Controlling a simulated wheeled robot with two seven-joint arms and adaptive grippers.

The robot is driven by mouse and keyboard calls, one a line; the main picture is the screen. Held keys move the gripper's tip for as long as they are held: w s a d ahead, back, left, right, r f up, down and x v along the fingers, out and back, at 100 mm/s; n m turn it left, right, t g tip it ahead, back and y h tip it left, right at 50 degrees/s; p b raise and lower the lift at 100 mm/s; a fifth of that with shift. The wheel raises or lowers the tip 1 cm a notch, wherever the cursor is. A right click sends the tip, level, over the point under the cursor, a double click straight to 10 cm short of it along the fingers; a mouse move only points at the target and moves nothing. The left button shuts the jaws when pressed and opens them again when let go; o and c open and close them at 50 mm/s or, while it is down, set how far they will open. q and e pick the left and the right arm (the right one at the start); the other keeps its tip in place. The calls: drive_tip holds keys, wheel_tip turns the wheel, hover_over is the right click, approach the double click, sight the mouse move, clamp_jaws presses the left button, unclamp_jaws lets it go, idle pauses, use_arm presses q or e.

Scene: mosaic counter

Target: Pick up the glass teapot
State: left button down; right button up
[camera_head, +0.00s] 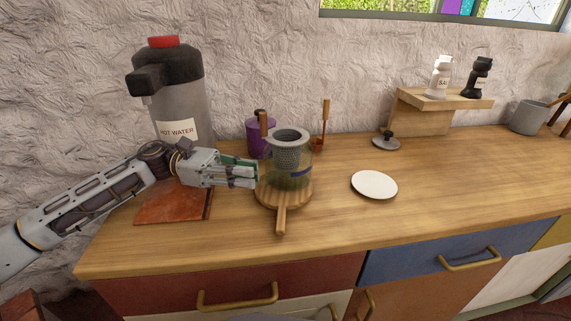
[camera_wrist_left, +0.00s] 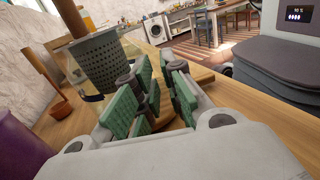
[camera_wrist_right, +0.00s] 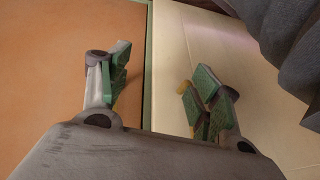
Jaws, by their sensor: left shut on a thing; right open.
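The glass teapot (camera_head: 290,181) stands on a round wooden board (camera_head: 281,212), with a grey perforated strainer (camera_head: 288,147) in its top. Its clear body is hard to make out. My left gripper (camera_head: 254,172) reaches in from the left and touches the teapot's near left side. In the left wrist view its green-padded fingers (camera_wrist_left: 162,82) are close together beside the strainer (camera_wrist_left: 100,62); the part they grip is mostly hidden between the pads. My right gripper (camera_wrist_right: 162,82) is open and empty, seen only in the right wrist view, in front of the cabinet fronts.
A hot water dispenser (camera_head: 180,100) stands behind my left arm. A purple canister (camera_head: 257,134) and a wooden ladle (camera_head: 324,122) are behind the teapot. A white plate (camera_head: 374,184) and a small grey lid (camera_head: 386,142) lie to the right. The counter's right front is clear.

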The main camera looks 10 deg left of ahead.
use_arm(q)
drive_tip(key=shift+r, duration=0.25)
use_arm(e)
drive_tip(key=shift+s, duration=0.1)
use_arm(q)
drive_tip(key=shift+r+p, duration=0.3)
drive_tip(key=shift+r, duration=0.25)
drive_tip(key=s+d+r+p, duration=0.1)
drive_tip(key=s+d, duration=0.1)
drive_tip(key=s, duration=0.6)
drive_tip(key=s+d+r, duration=0.1)
drive_tip(key=s+d, duration=0.2)
drive_tip(key=s, duration=0.6)
drive_tip(key=shift+s+p, duration=0.15)
drive_tip(key=shift+p, duration=0.2)
use_arm(e)
drive_tip(key=shift+g+h, duration=0.3)
drive_tip(key=shift+g, duration=0.1)
drive_tip(key=shift+w+d+v, duration=0.1)
drive_tip(key=shift+w+v, duration=0.05)
drive_tip(key=shift+v, duration=0.7)
drive_tip(key=shift+w+d+v, duration=0.1)
drive_tip(key=shift+w+v, duration=0.1)
drive_tip(key=shift+v, duration=0.7)
drive_tip(key=shift+w+d+v, duration=0.1)
drive_tip(key=shift+w+v, duration=0.05)
drive_tip(key=shift+v, duration=0.7)
